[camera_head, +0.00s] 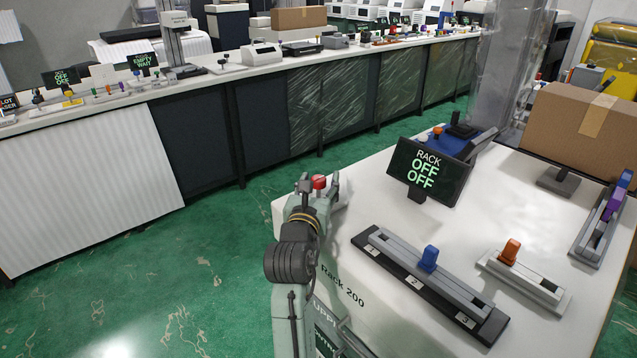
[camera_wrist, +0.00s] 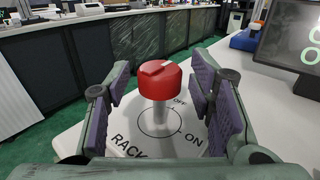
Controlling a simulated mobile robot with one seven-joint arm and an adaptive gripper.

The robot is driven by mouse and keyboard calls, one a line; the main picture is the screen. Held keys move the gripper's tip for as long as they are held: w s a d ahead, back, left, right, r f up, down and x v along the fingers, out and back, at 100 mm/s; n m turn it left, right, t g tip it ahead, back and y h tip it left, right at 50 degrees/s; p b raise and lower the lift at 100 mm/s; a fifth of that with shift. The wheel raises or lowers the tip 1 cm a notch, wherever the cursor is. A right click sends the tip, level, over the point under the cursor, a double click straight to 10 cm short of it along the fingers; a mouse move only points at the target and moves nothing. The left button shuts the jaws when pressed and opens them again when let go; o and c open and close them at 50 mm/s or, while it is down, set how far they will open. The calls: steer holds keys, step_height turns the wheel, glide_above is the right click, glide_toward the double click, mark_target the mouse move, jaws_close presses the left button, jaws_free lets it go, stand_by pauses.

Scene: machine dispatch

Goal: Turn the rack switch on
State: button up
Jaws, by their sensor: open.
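The rack switch is a red round knob (camera_wrist: 160,82) on a pale post, standing on a white surface marked RACK, OFF and ON. It also shows in the head view (camera_head: 319,181) at the white table's near-left corner. My gripper (camera_head: 317,190) is at that corner. In the wrist view my gripper (camera_wrist: 162,100) is open, with one purple-padded finger on each side of the knob and visible gaps between. A ridge shows on the knob's top; its exact pointing is hard to tell. The display (camera_head: 428,171) reads RACK OFF OFF.
A long counter (camera_head: 215,83) runs behind, across green floor.

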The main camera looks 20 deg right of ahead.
jaws_close()
stand_by(0.5)
